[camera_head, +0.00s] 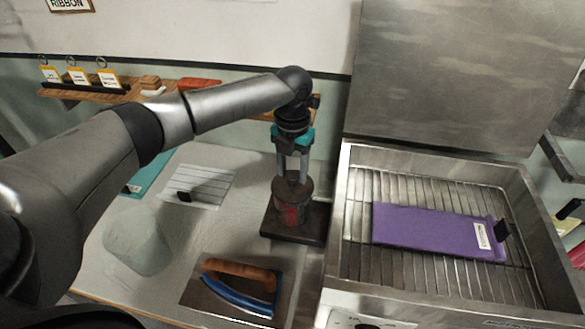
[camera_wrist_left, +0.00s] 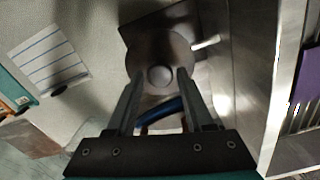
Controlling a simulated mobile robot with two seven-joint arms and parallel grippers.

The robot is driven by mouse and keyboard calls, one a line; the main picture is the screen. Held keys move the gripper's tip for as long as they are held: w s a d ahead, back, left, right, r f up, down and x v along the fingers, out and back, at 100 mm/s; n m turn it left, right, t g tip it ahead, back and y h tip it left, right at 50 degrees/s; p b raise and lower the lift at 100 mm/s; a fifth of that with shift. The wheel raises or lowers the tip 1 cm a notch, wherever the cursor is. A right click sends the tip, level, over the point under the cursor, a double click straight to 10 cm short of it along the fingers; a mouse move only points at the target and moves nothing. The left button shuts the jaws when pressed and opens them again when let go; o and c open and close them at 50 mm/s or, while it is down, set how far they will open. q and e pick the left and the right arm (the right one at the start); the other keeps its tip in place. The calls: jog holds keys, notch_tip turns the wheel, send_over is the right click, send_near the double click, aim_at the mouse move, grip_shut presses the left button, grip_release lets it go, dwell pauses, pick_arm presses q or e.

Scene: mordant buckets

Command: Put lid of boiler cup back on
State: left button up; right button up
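The boiler cup (camera_head: 290,212), dark with a reddish patch, stands on a dark square base (camera_head: 308,236) at the middle of the bench. A round dark lid (camera_wrist_left: 150,48) with a rounded knob (camera_wrist_left: 160,76) shows in the left wrist view, over the cup. I cannot tell whether it is fully seated. My left gripper (camera_head: 293,176) points down directly above the cup. In the left wrist view its fingers (camera_wrist_left: 160,88) are apart, with the knob between them and a visible gap on each side. My right gripper is not in view.
A metal tray with a wire rack (camera_head: 355,245) holding a purple block (camera_head: 425,230) stands right of the cup. A wooden-handled tool with a blue part (camera_head: 240,287) lies in front. A pale rounded lump (camera_head: 136,240) and striped card (camera_head: 205,184) lie left. A shelf (camera_head: 120,97) runs behind.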

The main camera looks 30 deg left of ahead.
pick_arm(q)
jog(key=o, duration=0.3)
notch_tip(320, 180, up, 15)
dwell(0.6)
jog(key=shift+r, duration=0.1)
